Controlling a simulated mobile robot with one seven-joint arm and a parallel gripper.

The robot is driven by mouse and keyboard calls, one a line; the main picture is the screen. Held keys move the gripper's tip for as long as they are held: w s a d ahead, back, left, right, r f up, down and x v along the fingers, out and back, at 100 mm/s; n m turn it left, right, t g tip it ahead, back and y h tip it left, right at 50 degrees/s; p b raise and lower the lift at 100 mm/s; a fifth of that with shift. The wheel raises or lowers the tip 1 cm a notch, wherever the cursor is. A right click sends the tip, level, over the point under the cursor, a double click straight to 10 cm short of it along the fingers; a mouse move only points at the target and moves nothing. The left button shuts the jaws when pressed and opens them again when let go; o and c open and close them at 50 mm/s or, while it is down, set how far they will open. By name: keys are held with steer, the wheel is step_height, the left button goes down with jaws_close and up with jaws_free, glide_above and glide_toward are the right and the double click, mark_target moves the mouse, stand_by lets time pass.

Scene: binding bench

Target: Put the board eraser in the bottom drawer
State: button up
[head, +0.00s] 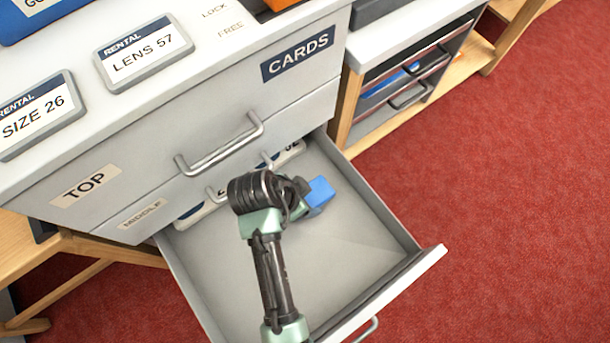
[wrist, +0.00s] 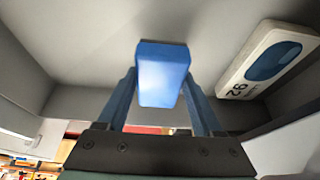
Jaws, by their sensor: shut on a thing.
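The blue block, which I take as the board eraser (head: 321,192), is between the fingers of my gripper (head: 303,196). In the wrist view the eraser (wrist: 162,75) sits between both fingers, which are shut on it. The open bottom drawer (head: 350,245) lies below the closed fronts marked TOP and MIDDLE. The eraser is inside the drawer's outline, towards its back right. A dark shadow lies at its far end, close to the drawer floor; I cannot tell whether it touches. My gripper and wrist hide part of the drawer.
White tags with blue marks lie along the back of the drawer; one tag (wrist: 268,62) shows in the wrist view, beside the eraser. The drawer's middle and front floor are clear. The handle (head: 220,147) of a closed drawer juts out above. Rental plates (head: 143,55) lie on the cabinet top.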

steer(key=shift+f+b, duration=0.55)
steer(key=shift+f, duration=1.25)
steer(key=shift+f, duration=0.15)
steer(key=o, duration=1.4)
steer(key=p+v, duration=0.4)
steer(key=v, duration=0.8)
steer(key=shift+d+r, duration=0.1)
steer(key=shift+r, duration=0.15)
